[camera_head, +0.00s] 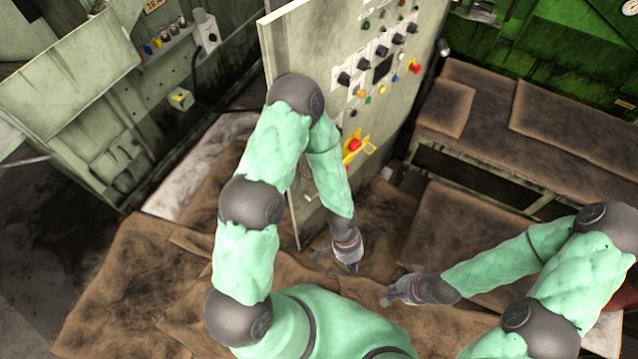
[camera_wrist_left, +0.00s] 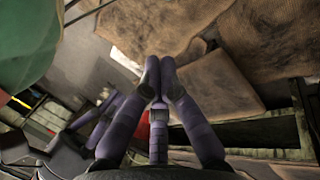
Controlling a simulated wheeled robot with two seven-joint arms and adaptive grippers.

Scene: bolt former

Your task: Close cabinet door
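The cabinet door (camera_head: 345,45) is a pale grey-green panel with several knobs and buttons on the face turned to the right. It stands open, with its near vertical edge towards me. My left arm crosses in front of the door and hides part of it. My left gripper (camera_head: 345,266) is low, by the door's bottom near corner; contact cannot be told. In the left wrist view its fingers (camera_wrist_left: 160,68) come together with nothing visible between them. My right gripper (camera_head: 396,292) is lower right, away from the door; its finger opening is unclear.
A red stop button on a yellow mount (camera_head: 354,146) sticks out from the door's face. A brown-topped bench (camera_head: 490,130) stands at the right. A grey-green machine housing (camera_head: 75,110) is at the left. Brown mats (camera_head: 130,280) cover the floor.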

